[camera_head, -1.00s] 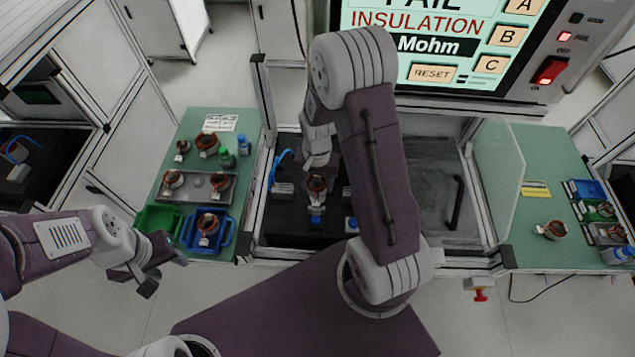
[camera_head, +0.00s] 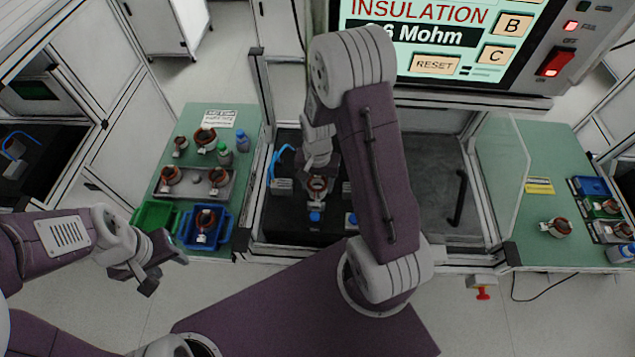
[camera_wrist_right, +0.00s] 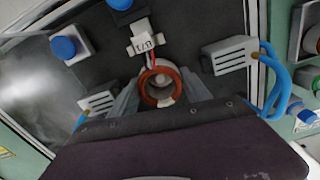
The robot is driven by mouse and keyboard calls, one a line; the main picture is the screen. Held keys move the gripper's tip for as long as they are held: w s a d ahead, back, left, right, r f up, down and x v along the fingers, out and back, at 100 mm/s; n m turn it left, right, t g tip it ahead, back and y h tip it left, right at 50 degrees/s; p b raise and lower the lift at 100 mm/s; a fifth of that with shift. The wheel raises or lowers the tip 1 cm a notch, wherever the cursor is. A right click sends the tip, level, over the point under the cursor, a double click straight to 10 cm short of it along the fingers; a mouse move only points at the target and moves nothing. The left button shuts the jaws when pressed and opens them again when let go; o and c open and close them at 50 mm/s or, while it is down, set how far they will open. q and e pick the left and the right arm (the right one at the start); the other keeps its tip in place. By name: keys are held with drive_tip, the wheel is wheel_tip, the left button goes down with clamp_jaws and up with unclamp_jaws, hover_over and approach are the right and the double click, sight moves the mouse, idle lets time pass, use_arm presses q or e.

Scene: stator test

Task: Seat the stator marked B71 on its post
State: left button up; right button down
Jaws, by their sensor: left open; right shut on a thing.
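My right gripper (camera_head: 318,176) is shut on a copper-wound stator (camera_head: 317,186) over the black test bed (camera_head: 287,228). In the right wrist view the stator (camera_wrist_right: 160,84) shows as an orange ring between the gripper's fingers (camera_wrist_right: 161,93). I cannot tell whether the held stator touches anything beneath. My left gripper (camera_head: 150,277) is open and empty, in front of the bins.
Grey terminal blocks (camera_wrist_right: 230,57) with blue cables flank the held stator; blue buttons (camera_wrist_right: 63,47) are nearby. A green bin (camera_head: 157,216) looks empty; a blue bin (camera_head: 222,237) holds a stator. Another stator (camera_head: 556,227) lies on the right bench. A glass panel (camera_head: 500,170) stands at right.

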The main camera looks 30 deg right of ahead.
drive_tip(key=shift+f, duration=0.1)
drive_tip(key=shift+f+b, duration=0.4)
drive_tip(key=shift+f, duration=0.05)
drive_tip(key=shift+c, duration=2.1)
unclamp_jaws()
wheel_tip(320, 180, up, 9)
